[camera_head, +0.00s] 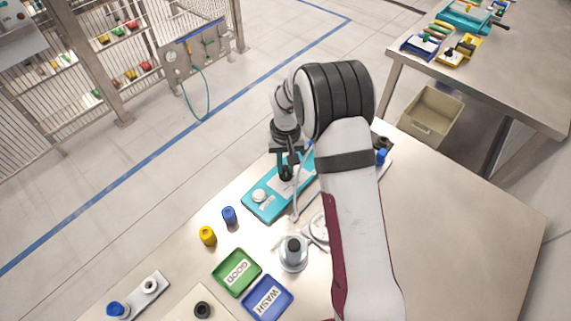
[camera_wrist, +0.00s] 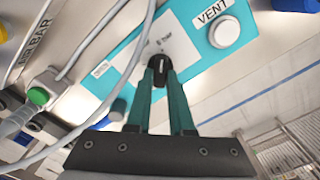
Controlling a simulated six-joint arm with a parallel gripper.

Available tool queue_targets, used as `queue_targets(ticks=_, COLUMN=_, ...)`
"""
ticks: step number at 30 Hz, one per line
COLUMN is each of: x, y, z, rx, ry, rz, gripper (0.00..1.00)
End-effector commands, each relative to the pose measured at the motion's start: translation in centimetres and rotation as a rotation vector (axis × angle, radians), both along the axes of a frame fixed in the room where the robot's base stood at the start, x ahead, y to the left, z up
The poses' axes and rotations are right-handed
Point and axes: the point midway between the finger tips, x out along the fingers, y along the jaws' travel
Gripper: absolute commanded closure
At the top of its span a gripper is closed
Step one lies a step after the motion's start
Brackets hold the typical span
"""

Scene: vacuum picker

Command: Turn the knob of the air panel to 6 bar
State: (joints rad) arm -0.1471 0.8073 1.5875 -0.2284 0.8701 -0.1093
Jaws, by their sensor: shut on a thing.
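The air panel (camera_head: 256,209) is a teal plate lying on the table, partly hidden by my arm in the head view. In the wrist view the panel (camera_wrist: 262,62) shows a white scale plate, a white button (camera_wrist: 224,33) and a label reading VENT. The black knob (camera_wrist: 158,64) has a pale mark line and sits on the scale plate. My gripper (camera_wrist: 160,72) is shut on the knob, its teal fingers at either side of it. It also shows over the panel in the head view (camera_head: 286,172).
A grey hose (camera_wrist: 95,108) runs over the panel's left side. Blue (camera_head: 229,215) and yellow (camera_head: 207,236) caps stand nearby. The green GOOD tray (camera_head: 219,284) and blue WASH tray (camera_head: 287,305) lie near the front. A grey round stand (camera_head: 293,262) is close to my arm. The table's right side is clear.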

Motion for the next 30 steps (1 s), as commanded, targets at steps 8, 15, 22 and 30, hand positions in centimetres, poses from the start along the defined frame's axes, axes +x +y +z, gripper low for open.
queue_targets(ticks=8, x=0.05, y=0.01, z=0.06, rx=0.001, ry=-0.002, rz=-0.041, gripper=1.00)
queue_targets(ticks=15, x=0.06, y=0.00, z=0.06, rx=0.001, ry=-0.002, rz=-0.045, gripper=1.00)
queue_targets(ticks=22, x=0.06, y=-0.01, z=0.06, rx=0.001, ry=-0.002, rz=-0.045, gripper=0.64)
queue_targets(ticks=30, x=0.02, y=-0.02, z=0.02, rx=0.000, ry=-0.001, rz=-0.044, gripper=0.50)
